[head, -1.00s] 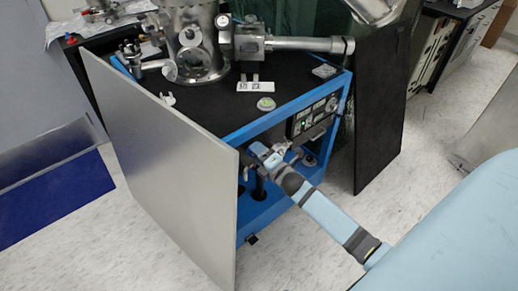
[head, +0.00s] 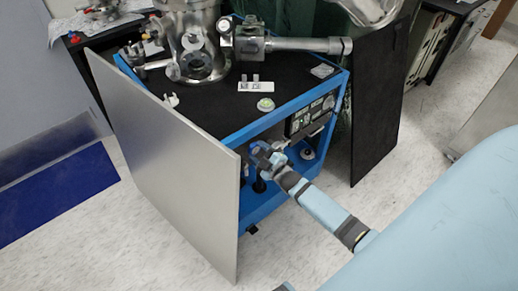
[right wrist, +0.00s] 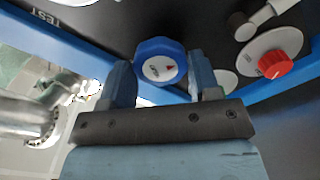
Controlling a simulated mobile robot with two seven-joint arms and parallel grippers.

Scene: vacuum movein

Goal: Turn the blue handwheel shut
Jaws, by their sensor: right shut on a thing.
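The blue handwheel (right wrist: 160,61) shows in the right wrist view, with a white centre label, dark lettering and a small red mark. It sits between the two blue fingers of my right gripper (right wrist: 162,82), which is shut on it. In the head view my right gripper (head: 262,156) reaches into the open front of the blue-framed cart, below its black top. There the gripper and the frame largely hide the wheel. My left gripper does not show.
A red knob (right wrist: 275,64) on a pale disc is right of the wheel. A large grey panel (head: 165,160) stands at the cart's left, and a black panel (head: 378,110) at its right. A metal chamber (head: 200,45) stands on the cart's black top (head: 225,115).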

